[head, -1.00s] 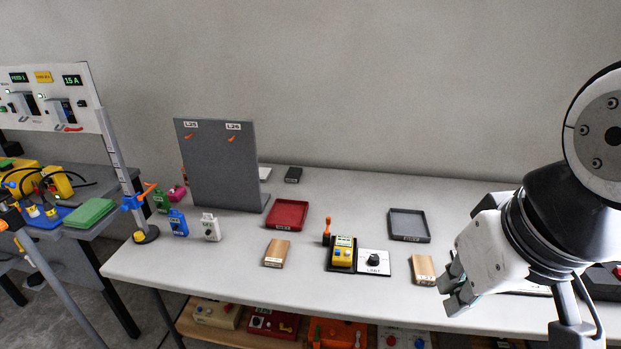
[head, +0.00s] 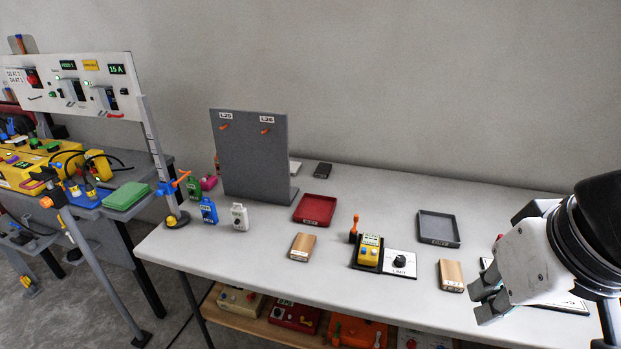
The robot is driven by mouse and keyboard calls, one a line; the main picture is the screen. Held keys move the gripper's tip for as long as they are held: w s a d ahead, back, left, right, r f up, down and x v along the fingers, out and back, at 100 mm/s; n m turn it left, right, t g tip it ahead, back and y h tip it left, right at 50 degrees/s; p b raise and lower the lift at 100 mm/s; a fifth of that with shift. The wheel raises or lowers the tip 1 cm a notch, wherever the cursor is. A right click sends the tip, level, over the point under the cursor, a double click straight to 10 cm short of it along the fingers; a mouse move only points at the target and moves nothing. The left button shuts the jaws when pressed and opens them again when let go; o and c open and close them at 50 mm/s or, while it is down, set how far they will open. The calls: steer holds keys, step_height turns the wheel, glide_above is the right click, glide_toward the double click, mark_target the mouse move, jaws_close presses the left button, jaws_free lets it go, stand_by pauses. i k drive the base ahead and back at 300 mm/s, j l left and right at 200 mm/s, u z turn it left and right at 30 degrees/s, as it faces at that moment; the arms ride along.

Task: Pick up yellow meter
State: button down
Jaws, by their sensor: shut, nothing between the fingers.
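The yellow meter (head: 369,251) sits on a black base on the white table, left of a white panel with a black knob (head: 400,261). Its upper part has a display and its lower part a round blue button. My gripper (head: 486,301) is at the right of the view, near the table's front edge, right of the meter and apart from it. Its fingers are shut with nothing between them.
An orange-handled tool (head: 354,229) stands just left of the meter. Wooden blocks (head: 302,247) (head: 451,275) flank it. A red tray (head: 315,209) and a grey tray (head: 438,228) lie behind. A grey upright board (head: 251,155) stands at the back left.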

mark_target(371, 242)
steer(key=i+j+z, duration=0.25)
steer(key=j+z, duration=0.3)
steer(key=i+j+z, duration=0.25)
steer(key=j+z, duration=0.25)
steer(key=j, duration=0.2)
